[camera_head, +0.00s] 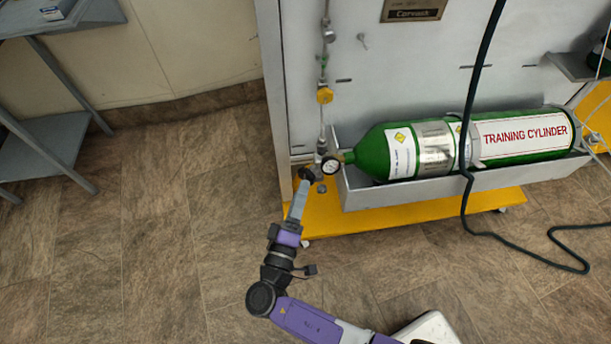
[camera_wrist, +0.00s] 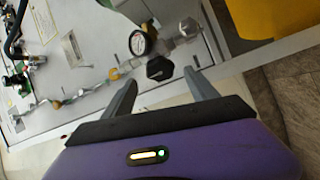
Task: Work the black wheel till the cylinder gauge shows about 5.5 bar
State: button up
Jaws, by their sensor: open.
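The black wheel (camera_wrist: 160,68) is a dark lobed knob on the valve fittings. In the wrist view it lies just ahead of my gripper (camera_wrist: 160,77), in line with the gap between the two fingertips. My gripper is open, one finger to each side of that line, and I see no clear contact with the wheel. The cylinder gauge (camera_wrist: 140,43) is a round white dial beside the wheel; its reading is too small to tell. In the head view the wheel (camera_head: 306,174) is partly hidden by my gripper (camera_head: 303,183), and the gauge (camera_head: 331,166) faces up right of it.
The green training cylinder (camera_head: 375,152) lies in a grey trough (camera_head: 412,191) on a yellow base (camera_head: 365,221). A pipe with a yellow fitting (camera_head: 324,95) rises above the valve. A black hose (camera_head: 464,195) hangs across the cylinder to the floor. Open floor (camera_head: 130,240) lies left.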

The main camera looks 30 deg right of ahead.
aim_at(305, 177)
jog(key=x, duration=0.5)
jog(key=shift+w+d, duration=0.25)
jog(key=shift+d, duration=0.05)
jog(key=shift+c, duration=0.4)
jog(key=c, duration=1.3)
jog(key=shift+r, duration=0.1)
